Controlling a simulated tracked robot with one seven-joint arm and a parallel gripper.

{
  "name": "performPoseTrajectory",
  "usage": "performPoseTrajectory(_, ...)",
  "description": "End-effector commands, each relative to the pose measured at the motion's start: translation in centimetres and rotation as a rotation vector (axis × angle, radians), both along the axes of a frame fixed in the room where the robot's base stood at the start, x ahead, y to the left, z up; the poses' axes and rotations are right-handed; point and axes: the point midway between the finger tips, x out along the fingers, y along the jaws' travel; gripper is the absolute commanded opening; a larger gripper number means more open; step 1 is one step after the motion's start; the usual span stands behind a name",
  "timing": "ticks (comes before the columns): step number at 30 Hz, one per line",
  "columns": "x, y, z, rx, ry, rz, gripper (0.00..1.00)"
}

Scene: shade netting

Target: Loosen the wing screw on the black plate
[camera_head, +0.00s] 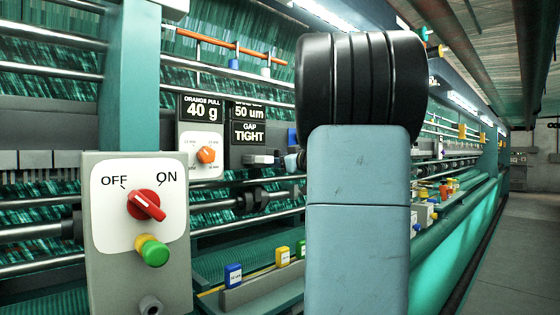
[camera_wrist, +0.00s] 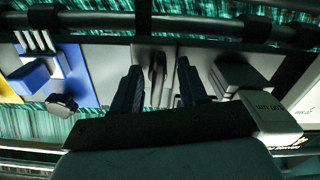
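My gripper (camera_wrist: 160,82) shows in the wrist view with its two dark fingers apart. A thin grey upright piece, seemingly the wing screw (camera_wrist: 157,72), stands between them. I see gaps beside it, so the fingers do not look closed on it. In the head view my arm hides the gripper and this piece. In the wrist view I cannot tell which surface is the black plate.
In the wrist view a grey block (camera_wrist: 240,74) and a labelled block (camera_wrist: 270,112) stand right of the fingers; a blue block (camera_wrist: 30,76) and dark knob (camera_wrist: 62,103) stand left. In the head view an OFF/ON switch box (camera_head: 138,240) is at left. The aisle floor (camera_head: 520,250) is clear.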

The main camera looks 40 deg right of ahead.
Motion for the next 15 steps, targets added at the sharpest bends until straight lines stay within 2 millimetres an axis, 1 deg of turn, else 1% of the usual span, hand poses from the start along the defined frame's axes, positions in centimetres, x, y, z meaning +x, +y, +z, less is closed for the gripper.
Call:
performPoseTrajectory(10, -0.18, -0.15, 0.18, 0.0, -0.003, -0.003, 0.48)
performPoseTrajectory(15, -0.99, -0.28, 0.23, 0.001, -0.004, -0.004, 0.48)
